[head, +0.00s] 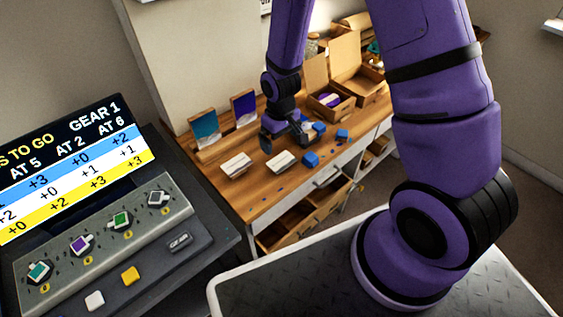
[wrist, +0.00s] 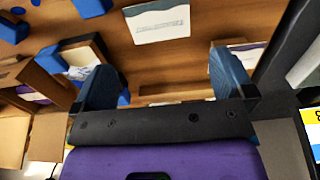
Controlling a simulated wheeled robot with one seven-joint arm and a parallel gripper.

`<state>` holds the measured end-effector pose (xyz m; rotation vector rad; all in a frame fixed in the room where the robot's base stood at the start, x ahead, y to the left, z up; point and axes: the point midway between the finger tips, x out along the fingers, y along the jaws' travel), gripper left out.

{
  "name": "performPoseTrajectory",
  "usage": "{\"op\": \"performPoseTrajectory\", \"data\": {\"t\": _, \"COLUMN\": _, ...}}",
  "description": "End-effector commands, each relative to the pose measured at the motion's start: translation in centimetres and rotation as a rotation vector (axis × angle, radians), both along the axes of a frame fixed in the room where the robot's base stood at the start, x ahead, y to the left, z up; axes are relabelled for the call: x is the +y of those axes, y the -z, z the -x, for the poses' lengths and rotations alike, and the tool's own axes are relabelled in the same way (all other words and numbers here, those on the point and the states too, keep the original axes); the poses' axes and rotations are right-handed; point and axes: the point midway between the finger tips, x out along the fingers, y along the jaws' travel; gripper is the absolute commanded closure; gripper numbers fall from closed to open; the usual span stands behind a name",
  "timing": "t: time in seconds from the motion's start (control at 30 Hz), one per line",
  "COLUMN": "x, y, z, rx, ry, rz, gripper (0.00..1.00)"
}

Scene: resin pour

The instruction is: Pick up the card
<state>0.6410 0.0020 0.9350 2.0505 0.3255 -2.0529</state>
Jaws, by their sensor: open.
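Two small white cards or card-like blocks lie on the wooden bench in the head view, one at the left (head: 236,163) and one nearer the middle (head: 281,161). I cannot tell which is the task's card. My gripper (head: 291,138) is low over the bench, just behind the middle one. In the wrist view my gripper (wrist: 165,78) is open, with two blue fingers apart and nothing held between them. A white card with a teal band and writing (wrist: 158,22) lies on the wood beyond the fingertips, apart from them.
Blue blocks (head: 311,159) lie right of the cards. Two upright pictures, teal (head: 205,131) and purple (head: 244,107), stand at the back left. Open cardboard boxes (head: 345,75) stand at the back right. A control panel (head: 110,235) is at the left front.

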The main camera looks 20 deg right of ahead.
Motion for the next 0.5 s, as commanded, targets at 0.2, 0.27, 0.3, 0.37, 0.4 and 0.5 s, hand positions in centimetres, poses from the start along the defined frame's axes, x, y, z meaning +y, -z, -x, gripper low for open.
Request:
{"op": "performPoseTrajectory", "data": {"t": 0.2, "x": 0.0, "y": 2.5, "z": 0.0, "rx": 0.002, "ry": 0.0, "rz": 0.001, "gripper": 0.0}}
{"op": "performPoseTrajectory", "data": {"t": 0.27, "x": 0.0, "y": 2.8, "z": 0.0, "rx": 0.001, "ry": 0.0, "rz": 0.0, "gripper": 0.0}}
{"op": "performPoseTrajectory", "data": {"t": 0.3, "x": 0.0, "y": 2.9, "z": 0.0, "rx": 0.0, "ry": 0.001, "rz": 0.0, "gripper": 0.0}}
{"op": "performPoseTrajectory", "data": {"t": 0.37, "x": 0.0, "y": 3.1, "z": 0.0, "rx": -0.001, "ry": 0.001, "rz": 0.0, "gripper": 0.0}}
{"op": "performPoseTrajectory", "data": {"t": 0.4, "x": -0.1, "y": 3.4, "z": 0.0, "rx": 0.0, "ry": 0.001, "rz": 0.0, "gripper": 0.0}}
{"op": "performPoseTrajectory", "data": {"t": 0.5, "x": -0.1, "y": 4.4, "z": 0.2, "rx": 0.002, "ry": 0.001, "rz": 0.001, "gripper": 0.0}}
